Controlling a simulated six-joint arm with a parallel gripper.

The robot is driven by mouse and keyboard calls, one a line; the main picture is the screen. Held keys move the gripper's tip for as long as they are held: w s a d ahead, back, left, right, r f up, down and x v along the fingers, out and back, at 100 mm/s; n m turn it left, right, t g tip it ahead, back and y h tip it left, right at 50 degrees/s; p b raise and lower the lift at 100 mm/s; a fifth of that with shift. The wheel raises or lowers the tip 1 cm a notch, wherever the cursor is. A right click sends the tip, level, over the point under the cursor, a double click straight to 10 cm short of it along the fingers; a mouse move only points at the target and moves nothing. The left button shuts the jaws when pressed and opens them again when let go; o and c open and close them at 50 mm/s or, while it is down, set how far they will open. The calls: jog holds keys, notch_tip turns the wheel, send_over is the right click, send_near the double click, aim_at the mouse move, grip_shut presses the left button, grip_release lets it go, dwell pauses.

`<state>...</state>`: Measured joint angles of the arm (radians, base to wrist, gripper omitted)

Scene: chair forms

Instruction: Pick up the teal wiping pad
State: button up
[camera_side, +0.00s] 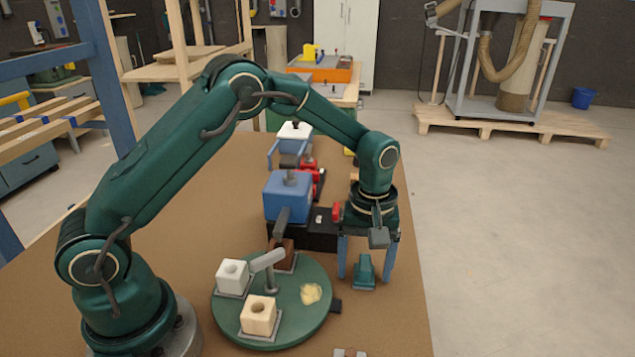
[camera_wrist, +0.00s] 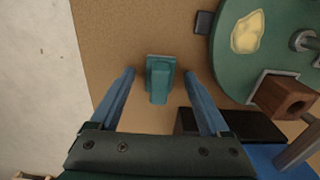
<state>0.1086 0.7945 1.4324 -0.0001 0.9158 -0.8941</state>
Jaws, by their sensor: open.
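The teal wiping pad (camera_side: 364,272) stands on the brown tabletop, right of the round green turntable (camera_side: 229,313). It has a flat base and a raised grip. In the wrist view the pad (camera_wrist: 160,77) lies ahead, between the lines of the two blue fingers. My gripper (camera_side: 365,279) points down with its fingers apart, one on each side of the pad. In the wrist view my gripper (camera_wrist: 158,73) is open and empty, with a gap between each finger and the pad. I cannot tell how high the fingertips are above the table.
The turntable carries a white block (camera_side: 233,277), a cream block (camera_side: 258,316), a brown block (camera_wrist: 285,98) and a yellowish patch (camera_side: 311,293). A blue machine (camera_side: 288,196) and a black box (camera_side: 316,232) stand behind. The table's right edge is close to the pad.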

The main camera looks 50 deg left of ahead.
aim_at(366, 262)
jog(key=shift+c, duration=0.3)
grip_shut()
jog(key=shift+r, duration=5)
